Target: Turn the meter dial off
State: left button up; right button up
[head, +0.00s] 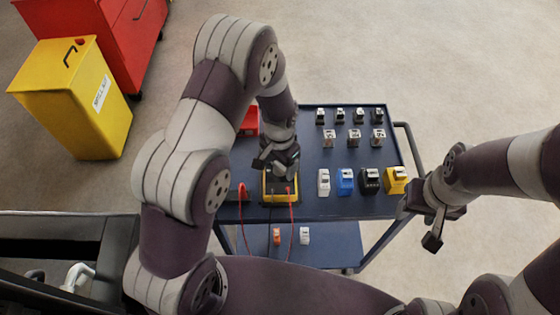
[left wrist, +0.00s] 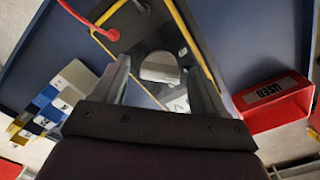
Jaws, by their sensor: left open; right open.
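The yellow-edged meter (head: 281,197) lies on the blue cart top in the head view, with red leads running from it. My left gripper (head: 275,160) is over the meter and hides most of its face. In the left wrist view the meter (left wrist: 102,42) shows between and beyond the fingers, and a round grey dial (left wrist: 160,68) lies between the open fingertips (left wrist: 160,75). I cannot tell whether the fingers touch the dial. My right gripper (head: 436,212) is open and empty beside the cart's right edge.
The blue cart (head: 310,150) carries several small blocks at the back and a row of white, blue, black and yellow devices (head: 345,182) right of the meter. A red box marked USED (left wrist: 275,97) is close by. A yellow bin (head: 75,110) stands left on the floor.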

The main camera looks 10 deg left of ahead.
pick_arm(q)
jog(key=shift+c, duration=0.3)
jog(key=shift+w, duration=0.1)
jog(key=c, duration=1)
jog(key=n+p, duration=0.1)
jog(key=n, duration=0.2)
jog(key=shift+r+n, duration=0.1)
jog(key=shift+n, duration=0.3)
jog(key=n, duration=0.4)
jog(key=shift+n, duration=0.4)
jog(key=shift+n+p, duration=0.3)
jog(key=o, duration=1.1)
jog(key=shift+c, duration=0.2)
